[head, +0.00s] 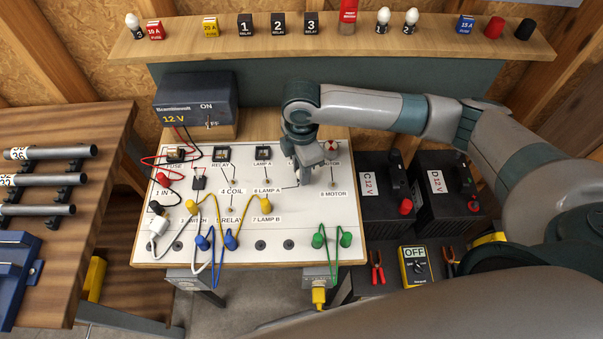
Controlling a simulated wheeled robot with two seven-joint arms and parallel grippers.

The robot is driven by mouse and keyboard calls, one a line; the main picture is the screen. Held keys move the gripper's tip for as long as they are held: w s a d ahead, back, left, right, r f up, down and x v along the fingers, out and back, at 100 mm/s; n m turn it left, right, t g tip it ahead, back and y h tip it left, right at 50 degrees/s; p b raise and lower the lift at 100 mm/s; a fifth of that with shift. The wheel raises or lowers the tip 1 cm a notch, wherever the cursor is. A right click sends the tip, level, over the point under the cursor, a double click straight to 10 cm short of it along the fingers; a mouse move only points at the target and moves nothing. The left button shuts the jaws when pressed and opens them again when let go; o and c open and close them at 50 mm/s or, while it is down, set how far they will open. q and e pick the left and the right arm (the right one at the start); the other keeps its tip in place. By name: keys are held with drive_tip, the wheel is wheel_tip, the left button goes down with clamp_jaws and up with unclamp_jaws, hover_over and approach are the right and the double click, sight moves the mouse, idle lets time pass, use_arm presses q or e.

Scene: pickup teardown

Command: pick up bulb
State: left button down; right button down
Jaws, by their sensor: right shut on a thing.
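White bulbs stand on the back shelf: one at the left end (133,20) and two right of the red part, a first (383,16) and a second (411,17). My right gripper (300,183) points down at the white board, just right of the "6 LAMP A" label and left of the motor labels. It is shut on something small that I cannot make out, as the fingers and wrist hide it. The lamp A holder (263,153) is to its left on the board. My left gripper is not in view.
The white board (290,218) carries plugs and coloured leads. A 12 V supply (195,100) stands behind it. Relays and fuses line the shelf (440,42). Batteries (385,200) and a yellow meter (415,266) stand right. A wooden bench (80,125) is at left.

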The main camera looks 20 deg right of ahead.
drive_tip(key=shift+r, duration=0.15)
drive_tip(key=shift+r+b, duration=0.35)
drive_tip(key=shift+r, duration=0.15)
wheel_tip(320, 180, up, 2)
drive_tip(key=shift+r+b, duration=0.2)
drive_tip(key=shift+b, duration=0.35)
drive_tip(key=s+d+r+b, duration=0.3)
drive_tip(key=s+d+r, duration=0.2)
drive_tip(key=d, duration=0.5)
wheel_tip(320, 180, up, 2)
drive_tip(key=shift+s+d+r, duration=0.15)
drive_tip(key=shift+d+r, duration=0.05)
idle(0.5)
